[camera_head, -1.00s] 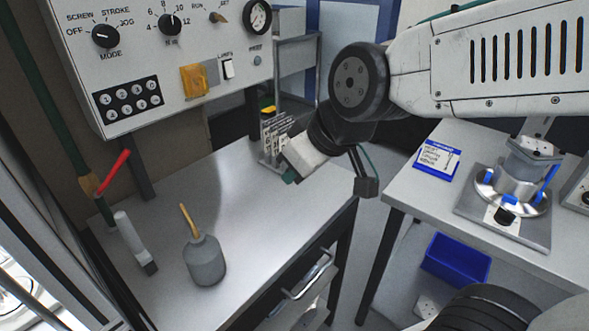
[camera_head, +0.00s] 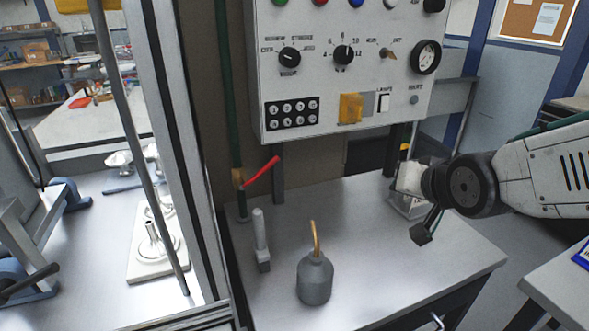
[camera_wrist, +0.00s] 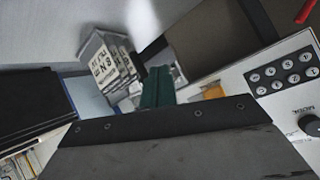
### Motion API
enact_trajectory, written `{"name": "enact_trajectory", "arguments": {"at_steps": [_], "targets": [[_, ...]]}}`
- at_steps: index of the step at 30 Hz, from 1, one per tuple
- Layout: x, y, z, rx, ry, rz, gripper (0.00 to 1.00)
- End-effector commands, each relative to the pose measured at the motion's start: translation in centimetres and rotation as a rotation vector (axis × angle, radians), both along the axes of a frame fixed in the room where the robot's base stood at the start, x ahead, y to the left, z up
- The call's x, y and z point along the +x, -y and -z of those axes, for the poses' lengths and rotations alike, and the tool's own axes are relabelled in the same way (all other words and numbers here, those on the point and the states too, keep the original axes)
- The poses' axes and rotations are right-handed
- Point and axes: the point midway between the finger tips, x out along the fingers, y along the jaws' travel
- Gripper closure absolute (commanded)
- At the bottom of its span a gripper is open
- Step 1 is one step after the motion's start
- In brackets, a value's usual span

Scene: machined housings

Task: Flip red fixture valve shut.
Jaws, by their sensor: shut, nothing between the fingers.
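The red valve handle (camera_head: 262,172) sticks out from a brass fitting (camera_head: 237,178) on a green vertical pipe (camera_head: 222,90), left of the control panel. It slants up and to the right, away from the pipe line. In the wrist view a bit of red handle (camera_wrist: 307,11) shows at the top right corner. My gripper (camera_head: 408,179) is over the bench's far right side, well to the right of the handle and apart from it. Its green fingertips (camera_wrist: 157,87) show together and empty in the wrist view; the head view barely shows them.
A control panel (camera_head: 345,75) with knobs and a gauge hangs above the bench (camera_head: 390,260). A grey oil can (camera_head: 314,279) and an upright grey tool (camera_head: 260,240) stand below the handle. A rack of labelled cards (camera_wrist: 108,65) is close to my gripper. A window frame bounds the left.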

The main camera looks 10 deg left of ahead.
Motion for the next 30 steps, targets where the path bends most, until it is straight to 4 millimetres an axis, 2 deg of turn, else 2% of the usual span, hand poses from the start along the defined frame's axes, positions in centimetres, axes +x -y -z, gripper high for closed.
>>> {"name": "enact_trajectory", "arguments": {"at_steps": [3, 6, 12, 17, 21, 25, 30], "targets": [[2.9, -2.1, 1.0, 0.199, 0.059, 0.06, 1.0], [4.5, -4.1, 1.5, 0.4, 0.091, 0.083, 1.0], [5.8, -8.5, 2.7, 0.848, 0.054, 0.053, 1.0], [4.8, -11.8, 3.7, 1.228, -0.091, -0.022, 1.0], [3.0, -13.7, 4.6, 1.526, -0.288, -0.098, 1.0], [1.3, -14.4, 5.0, 1.727, -0.47, -0.156, 1.0], [0.0, -14.6, 5.2, 1.866, -0.62, -0.2, 1.0]]}}
